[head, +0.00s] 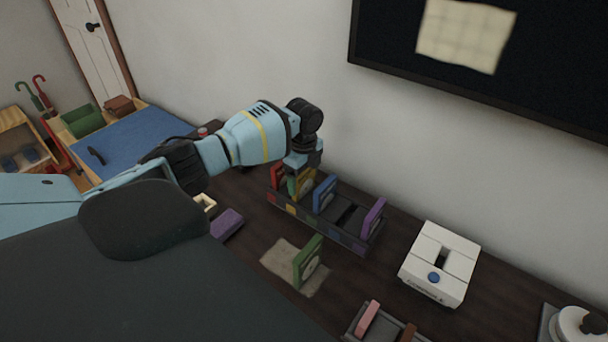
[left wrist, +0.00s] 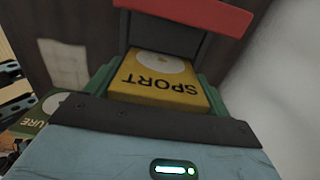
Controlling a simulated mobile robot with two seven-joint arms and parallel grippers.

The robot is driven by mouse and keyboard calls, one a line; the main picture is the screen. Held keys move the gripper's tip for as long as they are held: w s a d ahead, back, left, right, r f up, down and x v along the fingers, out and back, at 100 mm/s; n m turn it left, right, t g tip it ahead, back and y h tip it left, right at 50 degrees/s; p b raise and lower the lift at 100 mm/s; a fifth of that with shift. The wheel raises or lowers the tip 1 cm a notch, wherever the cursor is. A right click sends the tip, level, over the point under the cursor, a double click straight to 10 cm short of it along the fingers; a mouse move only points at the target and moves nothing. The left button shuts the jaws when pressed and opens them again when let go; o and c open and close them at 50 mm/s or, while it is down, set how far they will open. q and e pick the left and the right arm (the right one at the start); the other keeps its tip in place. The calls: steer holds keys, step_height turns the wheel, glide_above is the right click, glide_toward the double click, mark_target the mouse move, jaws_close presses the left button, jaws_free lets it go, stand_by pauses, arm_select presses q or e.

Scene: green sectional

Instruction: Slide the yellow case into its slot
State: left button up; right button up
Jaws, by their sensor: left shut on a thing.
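The yellow case (head: 300,184) stands in the dark slotted rack (head: 331,228), near its left end. In the left wrist view the yellow case (left wrist: 158,82) shows the word SPORT. My left gripper (head: 302,163) is shut on the top of the yellow case, coming down from above. A red case (head: 277,175) stands just left of it in the rack, a blue case (head: 324,194) to its right, and a purple case (head: 373,218) near the right end. Whether the yellow case is fully down in its slot is hard to tell. My right gripper is out of view.
A green case (head: 308,262) stands on a beige mat (head: 278,257) in front of the rack. A white console (head: 439,263) is to the right. A smaller rack (head: 356,328) with a pink case is at the front. A purple block (head: 227,224) lies left. The wall is close behind.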

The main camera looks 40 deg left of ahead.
arm_select(q)
steer(key=shift+f, duration=0.75)
steer(key=o, duration=0.9)
step_height(320, 180, up, 8)
steer(key=shift+f, duration=0.1)
stand_by(0.5)
